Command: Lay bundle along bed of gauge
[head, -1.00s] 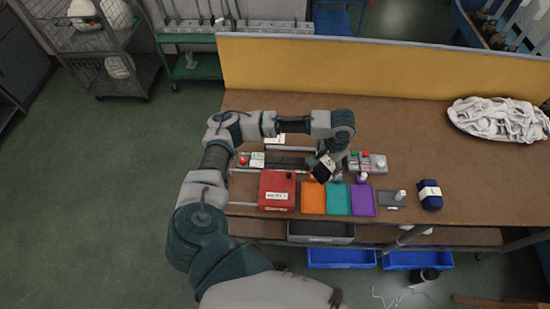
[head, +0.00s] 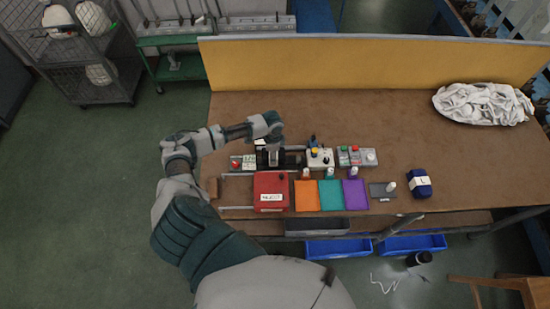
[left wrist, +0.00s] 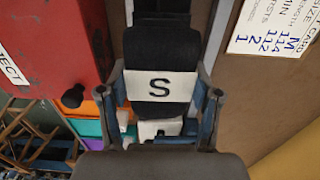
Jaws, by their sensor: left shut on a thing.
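A black bundle with a white band marked S (left wrist: 160,86) is between the two fingers of my left gripper (left wrist: 160,105) in the left wrist view. My left gripper (head: 271,153) is shut on it. In the head view the black bundle (head: 265,159) is over the left part of the gauge (head: 294,161), its long axis roughly in line with the bed. Whether it touches the bed cannot be told. The gripper and wrist hide part of the gauge. My right gripper is not in view.
A red reject box (head: 270,190) stands in front of the gauge. Button boxes (head: 357,157) are to the right. A navy bundle (head: 419,185) and white pile (head: 483,104) lie farther right. A size card (left wrist: 280,25) is nearby.

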